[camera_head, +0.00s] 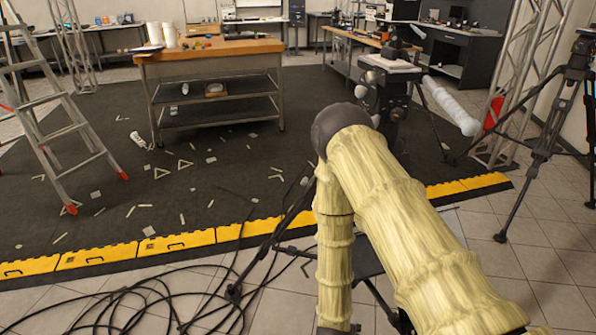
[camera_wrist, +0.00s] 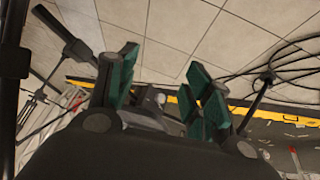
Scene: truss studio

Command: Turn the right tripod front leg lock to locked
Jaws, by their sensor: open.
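My gripper (camera_wrist: 165,90) is open in the wrist view, with dark green pads on both fingers and a gap between them. A small grey rounded part (camera_wrist: 152,98) shows in the gap; I cannot tell whether it is a leg lock. Dark tripod-like legs (camera_wrist: 68,40) pass at the left, and another dark leg (camera_wrist: 256,98) stands at the right. In the head view a black tripod (camera_head: 546,140) stands at the right edge. Black legs (camera_head: 270,240) also spread on the floor beside my yellow-sleeved arm, which covers part of them. No lock or its setting can be made out.
Black cables (camera_head: 130,305) lie coiled on the tiles at the front left. A yellow-edged dark mat (camera_head: 230,180) carries scattered pieces. A workbench (camera_head: 208,55) and a ladder (camera_head: 75,110) stand beyond. A metal truss (camera_head: 510,90) rises at the right.

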